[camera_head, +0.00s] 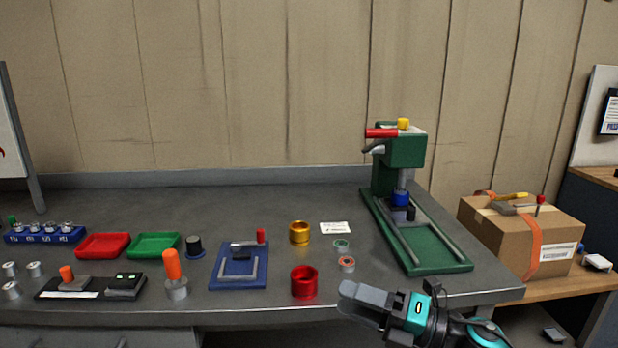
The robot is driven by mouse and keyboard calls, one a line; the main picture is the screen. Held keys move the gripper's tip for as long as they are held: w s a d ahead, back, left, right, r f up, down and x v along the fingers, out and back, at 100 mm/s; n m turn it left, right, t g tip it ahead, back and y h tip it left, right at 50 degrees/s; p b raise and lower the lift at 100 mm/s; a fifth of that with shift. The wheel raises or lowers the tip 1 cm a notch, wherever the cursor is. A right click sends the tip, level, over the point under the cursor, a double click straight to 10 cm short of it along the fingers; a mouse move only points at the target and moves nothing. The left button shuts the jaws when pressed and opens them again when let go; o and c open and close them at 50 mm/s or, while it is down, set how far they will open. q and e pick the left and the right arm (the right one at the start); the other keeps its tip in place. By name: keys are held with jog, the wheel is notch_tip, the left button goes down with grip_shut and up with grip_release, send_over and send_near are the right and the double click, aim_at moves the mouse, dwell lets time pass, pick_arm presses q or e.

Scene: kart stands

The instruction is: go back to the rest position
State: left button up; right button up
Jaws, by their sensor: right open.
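My right gripper (362,299) comes in from the lower right and hangs at the front edge of the grey workbench (330,203). Its fingers point left, to the right of a red cup (304,282), with a gap between them. It is open and I see nothing held in it. My left gripper is not in view.
A green press (399,152) stands at the bench's right. Red (103,246) and green (154,245) trays, a blue fixture (238,267), a gold ring (299,232) and an orange-handled tool (173,266) stand left. A cardboard box (522,236) sits right. The bench's back is clear.

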jog(key=s+d+f+m+t+h, duration=0.1)
jog(key=s+d+f+m+h, duration=0.4)
jog(key=f+m, duration=0.7)
jog(key=s+d+f+m+t+h, duration=0.2)
jog(key=s+d+f+m+h, duration=0.3)
jog(key=m, duration=1.5)
jog(key=s+f+h, duration=0.5)
jog(key=s+f, duration=0.2)
jog(key=s, duration=0.2)
jog(key=shift+s+d+f+m+h+p, duration=0.2)
jog(key=shift+f+m+h+p, duration=0.1)
jog(key=shift+f, duration=0.1)
